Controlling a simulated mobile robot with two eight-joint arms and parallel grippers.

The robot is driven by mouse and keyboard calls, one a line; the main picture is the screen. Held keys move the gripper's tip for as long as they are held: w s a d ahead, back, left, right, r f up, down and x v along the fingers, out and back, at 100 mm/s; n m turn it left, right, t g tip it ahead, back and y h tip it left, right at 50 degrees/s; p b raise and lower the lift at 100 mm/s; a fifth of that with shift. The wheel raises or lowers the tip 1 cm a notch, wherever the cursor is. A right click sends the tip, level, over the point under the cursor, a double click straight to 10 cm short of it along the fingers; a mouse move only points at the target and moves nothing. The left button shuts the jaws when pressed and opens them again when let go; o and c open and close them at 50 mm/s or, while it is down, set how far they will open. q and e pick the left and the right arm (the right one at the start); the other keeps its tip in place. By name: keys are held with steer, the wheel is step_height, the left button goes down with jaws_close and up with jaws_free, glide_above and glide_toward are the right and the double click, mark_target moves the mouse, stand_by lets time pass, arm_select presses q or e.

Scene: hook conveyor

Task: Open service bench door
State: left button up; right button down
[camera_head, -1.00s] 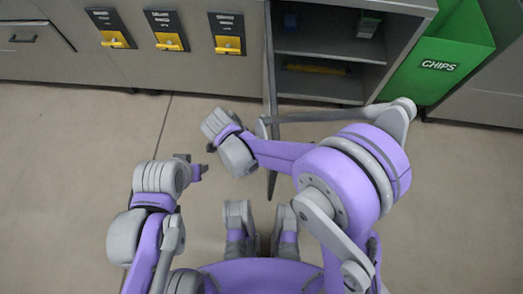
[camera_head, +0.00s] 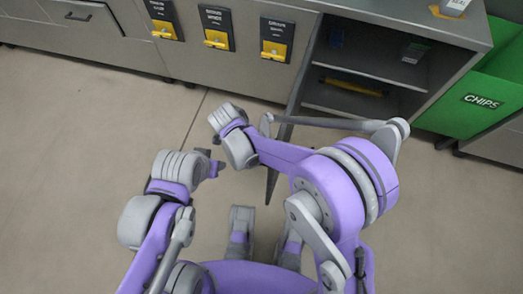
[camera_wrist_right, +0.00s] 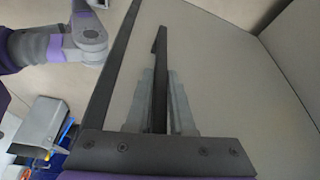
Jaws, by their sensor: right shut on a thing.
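The service bench door (camera_head: 294,110) stands open, seen nearly edge-on in the head view as a dark upright panel at the left side of the open compartment (camera_head: 345,98). In the right wrist view, my right gripper (camera_wrist_right: 160,92) has its grey fingers closed on a dark bar (camera_wrist_right: 159,48), apparently the door handle. In the head view the right arm reaches to the door, and its fingertips cannot be made out. My left gripper (camera_head: 213,163) is low and left of the door, apart from it; its finger gap is unclear.
The compartment has shelves, with a yellow bar (camera_head: 352,87) low inside. A green CHIPS bin (camera_head: 470,108) stands right of the bench. Open floor (camera_head: 80,140) lies at the left.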

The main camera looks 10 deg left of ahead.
steer(key=c, duration=0.8)
jaws_free()
steer(key=shift+c, duration=0.2)
steer(key=p+v, duration=0.2)
steer(key=v, duration=0.9)
steer(key=shift+d, duration=0.1)
